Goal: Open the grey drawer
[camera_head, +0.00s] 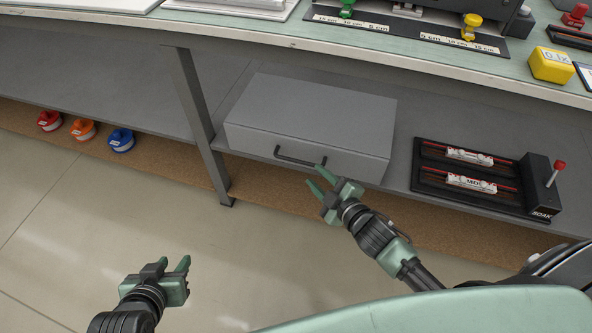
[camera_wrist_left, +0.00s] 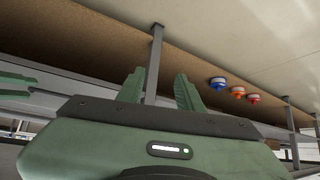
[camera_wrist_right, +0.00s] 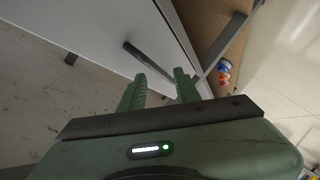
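The grey drawer (camera_head: 310,115) is a box unit on the lower shelf, with its front facing me. It looks closed. Its dark bar handle (camera_head: 298,161) runs across the front and also shows in the right wrist view (camera_wrist_right: 143,58). My right gripper (camera_head: 316,175) is open, with its fingertips close to the right end of the handle. In the right wrist view the handle's near end reaches toward the gap between the fingers; I cannot tell if they touch. My left gripper (camera_head: 176,265) is open and empty over the floor, away from the drawer.
A table leg (camera_head: 198,120) stands just left of the drawer. A black rack (camera_head: 468,180) with a red-knobbed lever lies to its right on the shelf. Red, orange and blue round items (camera_head: 83,130) sit at far left. The worktop (camera_head: 330,50) overhangs behind.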

